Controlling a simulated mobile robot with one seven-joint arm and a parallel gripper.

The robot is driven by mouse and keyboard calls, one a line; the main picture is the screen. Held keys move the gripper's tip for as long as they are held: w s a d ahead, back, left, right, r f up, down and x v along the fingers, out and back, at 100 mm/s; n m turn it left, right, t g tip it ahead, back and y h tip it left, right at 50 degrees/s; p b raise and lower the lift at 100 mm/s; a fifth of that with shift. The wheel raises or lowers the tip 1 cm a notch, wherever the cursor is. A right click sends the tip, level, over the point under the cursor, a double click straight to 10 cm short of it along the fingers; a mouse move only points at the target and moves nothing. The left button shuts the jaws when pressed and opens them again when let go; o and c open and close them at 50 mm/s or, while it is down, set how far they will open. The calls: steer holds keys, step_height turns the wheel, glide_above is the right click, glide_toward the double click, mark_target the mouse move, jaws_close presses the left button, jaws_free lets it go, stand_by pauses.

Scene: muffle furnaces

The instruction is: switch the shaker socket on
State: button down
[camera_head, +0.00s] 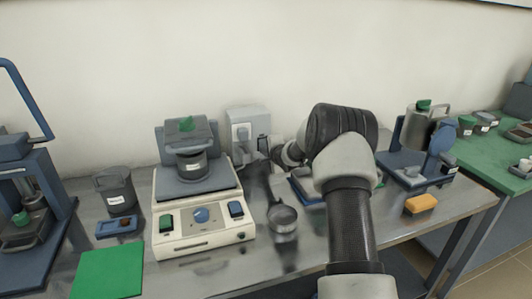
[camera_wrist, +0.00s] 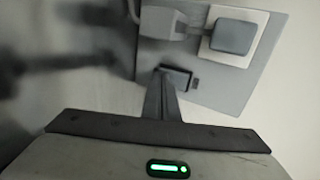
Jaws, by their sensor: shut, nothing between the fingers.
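The socket box (camera_head: 246,122) is a pale grey panel on the back wall, behind and right of the shaker (camera_head: 205,226). In the wrist view the panel (camera_wrist: 255,88) carries a white plate (camera_wrist: 262,22) with a grey square block (camera_wrist: 233,36), and a grey plug-like body (camera_wrist: 162,22) beside it. My gripper (camera_wrist: 168,80) is shut and empty, its narrow fingertips at a small dark switch-like piece (camera_wrist: 180,77) on the panel's lower edge. I cannot tell whether they touch it or which way it is set. In the head view my arm partly hides the gripper.
A dark mug (camera_head: 116,191) and green mat (camera_head: 107,273) are left. An orange sponge (camera_head: 420,204) lies right.

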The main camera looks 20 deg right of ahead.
steer(key=shift+w+f+b, duration=0.1)
steer(key=shift+f+b, duration=0.3)
steer(key=shift+b, duration=0.15)
steer(key=shift+w+r, duration=0.1)
steer(key=shift+r, duration=0.3)
steer(key=shift+r+p, duration=0.75)
steer(key=shift+r, duration=0.1)
steer(key=shift+f, duration=0.1)
